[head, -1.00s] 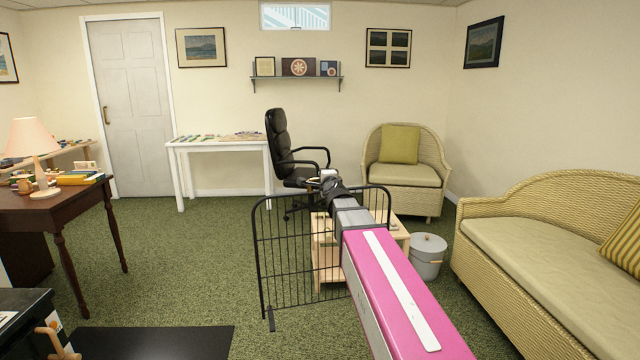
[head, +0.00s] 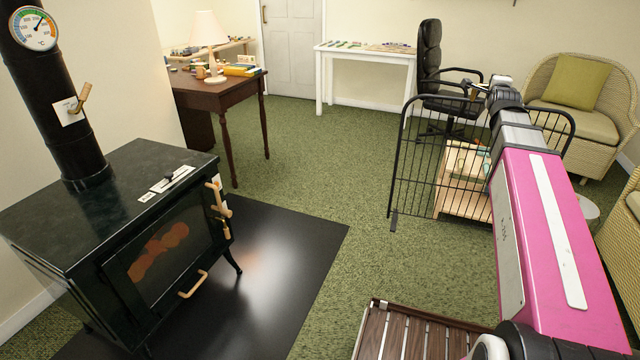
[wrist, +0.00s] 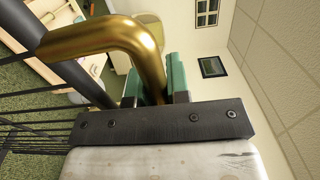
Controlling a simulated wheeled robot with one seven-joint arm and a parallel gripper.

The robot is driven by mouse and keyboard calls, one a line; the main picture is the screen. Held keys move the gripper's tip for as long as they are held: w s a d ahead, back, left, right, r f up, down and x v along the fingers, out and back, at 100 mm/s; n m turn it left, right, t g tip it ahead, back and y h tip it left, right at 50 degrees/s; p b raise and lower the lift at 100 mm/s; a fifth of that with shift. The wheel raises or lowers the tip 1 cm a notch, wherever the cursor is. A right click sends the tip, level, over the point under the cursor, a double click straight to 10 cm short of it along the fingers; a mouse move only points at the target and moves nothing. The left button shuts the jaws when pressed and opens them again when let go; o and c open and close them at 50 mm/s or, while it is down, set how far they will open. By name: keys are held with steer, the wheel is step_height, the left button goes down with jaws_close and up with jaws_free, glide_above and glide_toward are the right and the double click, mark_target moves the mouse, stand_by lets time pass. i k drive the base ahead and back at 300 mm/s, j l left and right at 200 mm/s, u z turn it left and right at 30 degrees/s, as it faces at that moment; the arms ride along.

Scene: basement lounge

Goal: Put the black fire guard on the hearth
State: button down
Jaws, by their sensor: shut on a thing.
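The black fire guard (head: 423,165) is a barred metal panel with a curved top. It stands upright in the head view, right of centre, held out by my arm over or just at the green carpet; I cannot tell if its foot touches. My gripper (wrist: 156,84) is shut on the guard's brass handle (wrist: 105,36), which runs between its green fingertips in the wrist view. In the head view my gripper (head: 490,88) is small at the guard's top, and the arm hides the guard's right part. The hearth (head: 290,262) is a flat black plate under and before the stove, apart from the guard.
The dark stove (head: 110,210) with wooden handles stands on the hearth at left. A brown slatted piece (head: 410,335) is at the bottom. A wooden table (head: 468,190) is behind the guard. Open carpet (head: 320,170) lies between guard and hearth.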

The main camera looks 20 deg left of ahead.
mark_target(241, 335)
steer(key=k+j+u, duration=0.65)
steer(key=k+j, duration=0.2)
